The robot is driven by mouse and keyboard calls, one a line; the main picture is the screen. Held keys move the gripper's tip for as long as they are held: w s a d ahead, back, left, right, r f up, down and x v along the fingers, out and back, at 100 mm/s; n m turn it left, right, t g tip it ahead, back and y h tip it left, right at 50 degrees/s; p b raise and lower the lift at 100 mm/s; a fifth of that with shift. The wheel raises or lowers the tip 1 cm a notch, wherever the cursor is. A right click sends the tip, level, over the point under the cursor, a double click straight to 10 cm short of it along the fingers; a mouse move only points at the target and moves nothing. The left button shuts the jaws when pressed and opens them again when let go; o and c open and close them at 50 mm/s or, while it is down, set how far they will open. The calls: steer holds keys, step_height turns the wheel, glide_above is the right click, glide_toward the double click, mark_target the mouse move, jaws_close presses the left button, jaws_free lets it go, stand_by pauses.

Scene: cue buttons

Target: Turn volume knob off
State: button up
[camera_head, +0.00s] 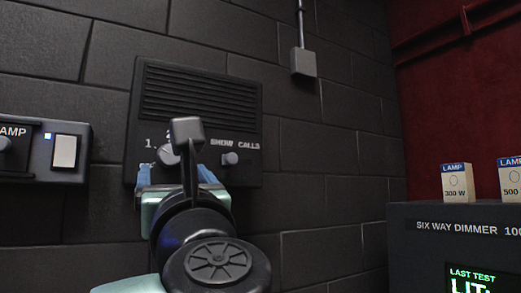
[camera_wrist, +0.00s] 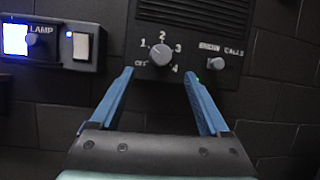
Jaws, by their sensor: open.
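The volume knob (camera_wrist: 160,53) is a round grey dial on a black wall speaker panel (camera_head: 196,85). In the wrist view it has marks 1, 2, 3 and 4 around it, and a fainter mark at the lower left that seems to read OFF. Its exact pointer direction is hard to tell. In the head view the knob (camera_head: 168,155) is partly hidden behind my arm. My gripper (camera_wrist: 163,74) is open and empty, its two blue fingers apart below and to either side of the knob. I cannot tell that either finger touches it.
A smaller knob (camera_wrist: 217,63) beside a CALLS label sits right of the dial, near the right finger. A lamp box (camera_wrist: 52,42) with a white switch is at left. A dimmer unit (camera_head: 460,228) with lamp cartons (camera_head: 457,183) stands at right.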

mark_target(170, 157)
steer(key=p+x, duration=0.1)
steer(key=x, duration=0.1)
steer(key=p+x, duration=0.1)
steer(key=x, duration=0.1)
steer(key=p+x, duration=0.1)
steer(key=x, duration=0.2)
steer(key=shift+s+r, duration=0.15)
steer(key=shift+r, duration=0.1)
steer(key=shift+w+a+r+p, duration=0.1)
steer(key=shift+w+a+p, duration=0.35)
steer(key=shift+w, duration=0.3)
steer(key=shift+d, duration=0.1)
jaws_close()
